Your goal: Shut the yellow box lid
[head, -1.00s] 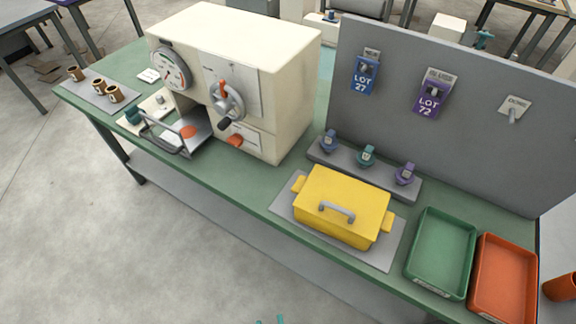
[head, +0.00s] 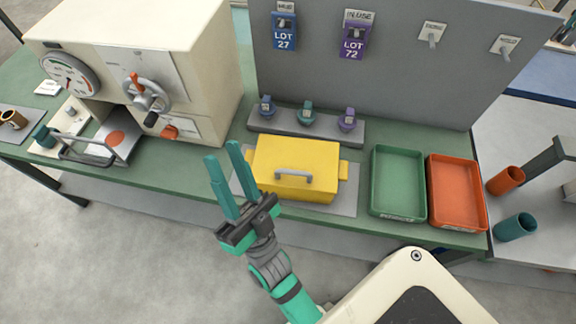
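The yellow box (head: 315,153) sits on a grey mat (head: 345,205) near the front edge of the green table. It has a grey handle (head: 294,176) toward its front and a side lug at its right. Its lid looks down over the box; no gap or inside shows, but I cannot tell whether it is fully shut. My gripper (head: 222,150) is to the left of the box, with its two teal fingers apart and pointing up in the picture. Nothing is between the fingers. The fingers partly cover the mat's left side.
A grey panel (head: 390,80) rises behind.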

